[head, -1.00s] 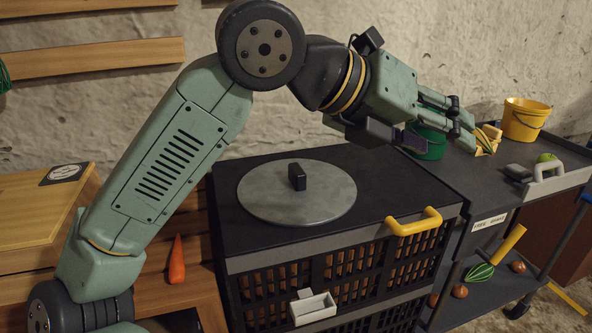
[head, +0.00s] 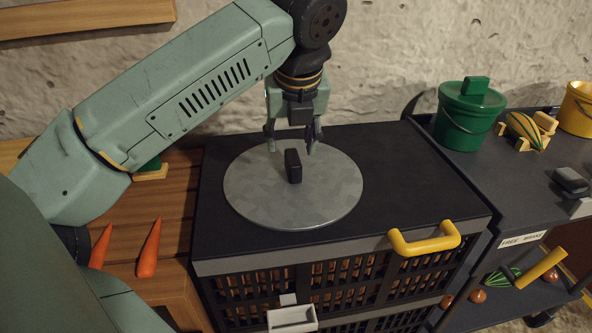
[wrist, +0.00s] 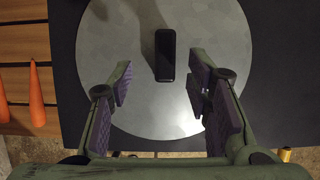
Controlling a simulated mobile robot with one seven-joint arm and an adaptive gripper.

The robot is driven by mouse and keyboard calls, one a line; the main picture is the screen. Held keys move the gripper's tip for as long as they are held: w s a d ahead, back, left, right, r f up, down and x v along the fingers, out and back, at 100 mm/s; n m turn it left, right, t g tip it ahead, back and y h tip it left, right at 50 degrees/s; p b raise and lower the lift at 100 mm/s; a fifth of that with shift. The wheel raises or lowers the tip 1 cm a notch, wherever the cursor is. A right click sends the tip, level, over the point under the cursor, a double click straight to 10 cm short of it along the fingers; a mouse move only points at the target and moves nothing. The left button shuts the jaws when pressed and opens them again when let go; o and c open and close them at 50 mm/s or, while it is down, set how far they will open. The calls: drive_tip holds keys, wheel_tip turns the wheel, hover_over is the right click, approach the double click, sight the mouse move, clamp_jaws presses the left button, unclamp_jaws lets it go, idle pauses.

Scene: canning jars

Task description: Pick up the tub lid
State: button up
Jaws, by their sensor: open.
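The tub lid (head: 256,198) is a flat round grey disc with a small upright black block handle (head: 293,166). In the wrist view the lid (wrist: 120,40) fills the middle, and the handle (wrist: 165,55) lies roughly midway between the purple finger pads, slightly farther up the picture. The gap in height between fingertips and handle is hard to judge.
A yellow handle (head: 424,239) sticks out at the tub's front right. A green bucket (head: 464,125), a yellow bucket (head: 580,108) and a striped squash (head: 522,128) stand on the cart at right. Carrots (head: 149,248) lie on wooden boards at left.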

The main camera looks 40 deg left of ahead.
sight(293, 157)
drive_tip(key=shift+d+p+x, duration=0.15)
drive_tip(key=shift+p+x, duration=0.25)
drive_tip(key=shift+x, duration=1.3)
drive_tip(key=shift+d+p+x, duration=0.1)
drive_tip(key=shift+p+x, duration=0.25)
drive_tip(key=shift+x, duration=1.3)
drive_tip(key=shift+w, duration=0.2)
clamp_jaws()
